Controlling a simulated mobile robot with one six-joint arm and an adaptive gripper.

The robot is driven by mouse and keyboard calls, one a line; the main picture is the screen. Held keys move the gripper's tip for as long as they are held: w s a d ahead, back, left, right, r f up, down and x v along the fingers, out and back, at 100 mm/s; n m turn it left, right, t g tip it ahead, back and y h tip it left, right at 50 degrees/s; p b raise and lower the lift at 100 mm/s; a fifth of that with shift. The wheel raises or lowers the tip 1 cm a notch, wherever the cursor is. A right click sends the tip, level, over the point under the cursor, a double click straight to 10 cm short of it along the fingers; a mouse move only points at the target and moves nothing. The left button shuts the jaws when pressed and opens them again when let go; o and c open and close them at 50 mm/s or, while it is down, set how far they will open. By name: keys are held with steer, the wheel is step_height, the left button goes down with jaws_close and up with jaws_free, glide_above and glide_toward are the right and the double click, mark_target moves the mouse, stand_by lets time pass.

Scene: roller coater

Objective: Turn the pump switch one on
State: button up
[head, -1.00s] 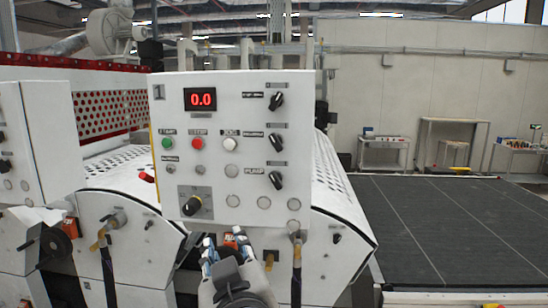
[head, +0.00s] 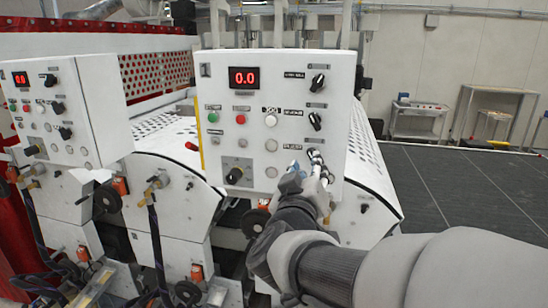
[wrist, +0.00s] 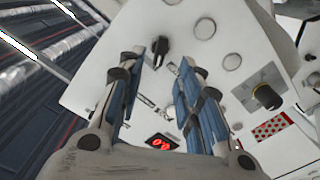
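The white control panel (head: 222,140) with the number 1 carries a red 0.0 display (head: 244,77). It has black rotary switches down its right side. The PUMP switch is the lowest of these, and my gripper largely hides it in the head view. In the wrist view, the black knob I take for the pump switch (wrist: 160,50) shows beyond and between the fingers. My gripper (head: 307,165) is at the panel's lower right. In the wrist view its blue-padded fingers (wrist: 158,92) are apart with nothing between them; contact with the knob cannot be told.
Two more black switches, the upper (head: 317,82) and the middle (head: 315,121), sit above the pump switch. A large black dial (head: 234,176) is at the lower left. A second panel (head: 95,110) stands to the left. A dark flat bed (head: 460,185) extends right.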

steer(key=x, duration=0.6)
steer(key=shift+w, duration=0.15)
steer(key=shift+c, duration=0.2)
jaws_close()
